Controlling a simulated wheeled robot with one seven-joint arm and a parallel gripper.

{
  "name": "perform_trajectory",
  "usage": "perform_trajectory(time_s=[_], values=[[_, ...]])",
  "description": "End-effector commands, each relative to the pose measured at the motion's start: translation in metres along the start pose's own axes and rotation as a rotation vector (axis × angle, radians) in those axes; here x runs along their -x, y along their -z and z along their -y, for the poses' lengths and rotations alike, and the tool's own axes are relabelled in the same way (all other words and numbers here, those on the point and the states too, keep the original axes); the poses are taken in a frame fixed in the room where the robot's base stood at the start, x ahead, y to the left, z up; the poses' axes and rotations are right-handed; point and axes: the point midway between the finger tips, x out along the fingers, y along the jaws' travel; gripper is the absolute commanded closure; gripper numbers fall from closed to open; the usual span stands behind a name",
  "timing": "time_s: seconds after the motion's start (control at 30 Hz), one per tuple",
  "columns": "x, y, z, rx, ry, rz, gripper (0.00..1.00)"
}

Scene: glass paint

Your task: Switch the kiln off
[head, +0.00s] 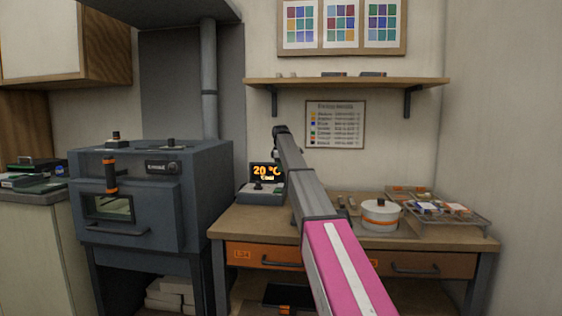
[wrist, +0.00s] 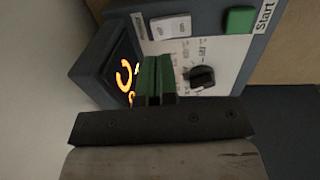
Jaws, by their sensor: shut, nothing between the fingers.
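The kiln (head: 145,205) is a dark blue-grey box on legs at the left of the head view, with its door closed. Its control box (head: 262,194) stands on the bench and its display (head: 266,173) reads 20 °C in orange. In the wrist view the control box panel (wrist: 225,51) carries a white rocker switch (wrist: 171,27), a black knob (wrist: 202,77) and a green Start button (wrist: 240,19). My gripper (wrist: 156,62) is shut and empty, its green fingers over the panel between display and knob, below the switch in the picture. Whether they touch the panel is unclear.
The wooden bench (head: 225,221) also holds a white pot (head: 380,216) and a wire tray (head: 455,212) at the right. A shelf (head: 345,82) runs above the bench. My arm crosses the middle of the head view.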

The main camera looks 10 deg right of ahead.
Motion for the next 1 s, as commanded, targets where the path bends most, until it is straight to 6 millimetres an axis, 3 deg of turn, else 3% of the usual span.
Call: perform_trajectory(time_s=[0.1,0.4,1.0], values=[[-0.024,0.0,0.001,0.0,0.001,0.0,1.0],[-0.061,0.0,0.0,0.0,0.0,0.0,1.0],[-0.072,0.0,-0.001,0.0,0.0,0.0,1.0]])
